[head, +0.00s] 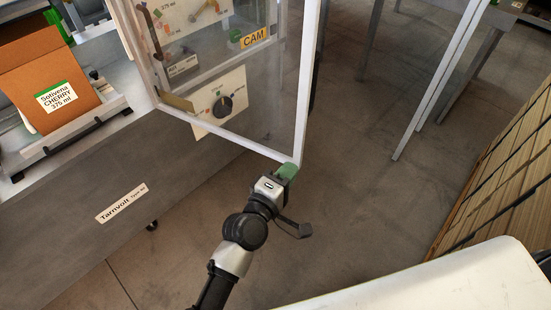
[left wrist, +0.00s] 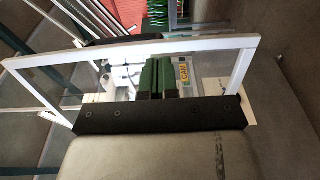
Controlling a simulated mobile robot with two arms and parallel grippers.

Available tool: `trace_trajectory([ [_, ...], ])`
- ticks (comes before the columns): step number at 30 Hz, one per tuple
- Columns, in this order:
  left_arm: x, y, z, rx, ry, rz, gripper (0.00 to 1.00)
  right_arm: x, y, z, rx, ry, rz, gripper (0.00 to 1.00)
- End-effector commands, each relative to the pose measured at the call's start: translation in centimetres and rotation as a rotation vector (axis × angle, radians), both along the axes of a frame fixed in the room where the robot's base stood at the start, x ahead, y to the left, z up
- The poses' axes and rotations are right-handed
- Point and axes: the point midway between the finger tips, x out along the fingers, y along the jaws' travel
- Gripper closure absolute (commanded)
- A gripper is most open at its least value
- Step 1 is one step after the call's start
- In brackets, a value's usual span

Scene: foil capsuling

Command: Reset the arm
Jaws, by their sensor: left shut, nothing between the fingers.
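My left gripper (head: 287,172) has green fingers and is shut with nothing between them. In the head view it is at the lower right corner of a white-framed clear guard door (head: 302,90). I cannot tell whether the fingers touch the frame. In the left wrist view the green fingers (left wrist: 158,78) are side by side, and the white door frame (left wrist: 130,50) spans the view beyond them. My right gripper is not in view.
The grey machine (head: 75,200) stands at left with an orange carton (head: 40,75) on it. A wooden slatted crate (head: 505,170) stands at right. The floor (head: 370,200) between is clear.

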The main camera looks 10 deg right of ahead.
Motion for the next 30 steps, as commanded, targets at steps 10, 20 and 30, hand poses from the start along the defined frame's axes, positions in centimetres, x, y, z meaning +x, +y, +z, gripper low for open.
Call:
trace_trajectory([
  [10, -5.6, -0.2, -0.1, -0.001, 0.002, 0.0, 1.0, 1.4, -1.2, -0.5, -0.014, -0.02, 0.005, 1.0],
  [20, -6.4, -0.2, -0.2, 0.005, 0.001, 0.001, 1.0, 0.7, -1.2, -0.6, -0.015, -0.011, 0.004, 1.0],
  [30, -7.0, 4.7, -16.5, 0.451, 0.062, 0.02, 1.0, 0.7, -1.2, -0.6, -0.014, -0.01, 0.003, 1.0],
])
